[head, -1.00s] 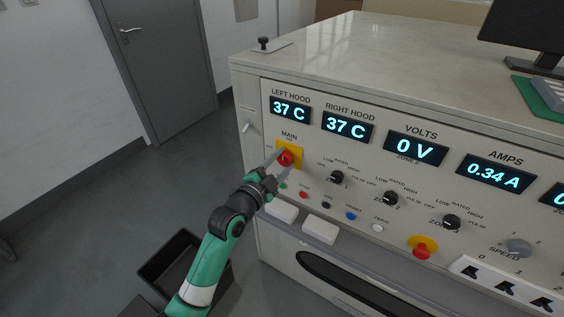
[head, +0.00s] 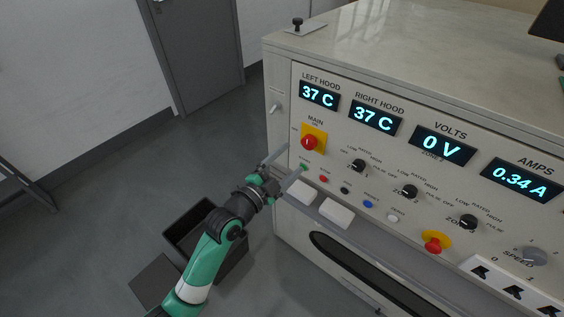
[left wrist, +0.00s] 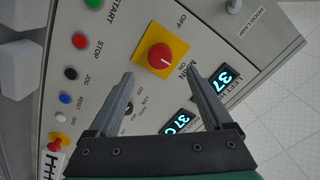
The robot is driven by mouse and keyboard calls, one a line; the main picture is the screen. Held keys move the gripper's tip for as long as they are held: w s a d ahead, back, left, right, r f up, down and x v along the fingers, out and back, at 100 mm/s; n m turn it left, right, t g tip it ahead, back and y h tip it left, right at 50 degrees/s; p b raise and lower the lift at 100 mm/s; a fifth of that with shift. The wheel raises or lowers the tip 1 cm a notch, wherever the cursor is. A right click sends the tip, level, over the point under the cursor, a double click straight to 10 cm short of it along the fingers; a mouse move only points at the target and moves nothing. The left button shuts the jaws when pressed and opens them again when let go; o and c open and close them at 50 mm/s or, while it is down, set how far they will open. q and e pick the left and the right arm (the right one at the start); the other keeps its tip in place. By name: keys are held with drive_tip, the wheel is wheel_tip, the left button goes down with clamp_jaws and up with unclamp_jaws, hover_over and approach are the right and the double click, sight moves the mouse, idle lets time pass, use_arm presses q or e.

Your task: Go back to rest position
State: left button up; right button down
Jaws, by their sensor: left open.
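My left gripper (head: 284,168) is open and empty in front of the control panel (head: 330,160), just below the main switch. The main switch is a red knob (head: 309,142) on a yellow square plate; in the left wrist view the knob (left wrist: 161,57) lies beyond and between my open fingers (left wrist: 162,92), apart from them. My left arm reaches in from the bottom of the head view. My right gripper is in neither view.
The panel has lit displays, including volts (head: 443,145) at 0 V, several dark knobs (head: 409,191) and a red emergency button (head: 436,242). A dark open bin (head: 190,228) stands on the floor behind my left arm. Open floor lies to the left.

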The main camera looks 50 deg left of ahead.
use_arm(q)
drive_tip(key=v, duration=0.3)
drive_tip(key=shift+s+d, duration=0.1)
drive_tip(key=shift+s, duration=0.2)
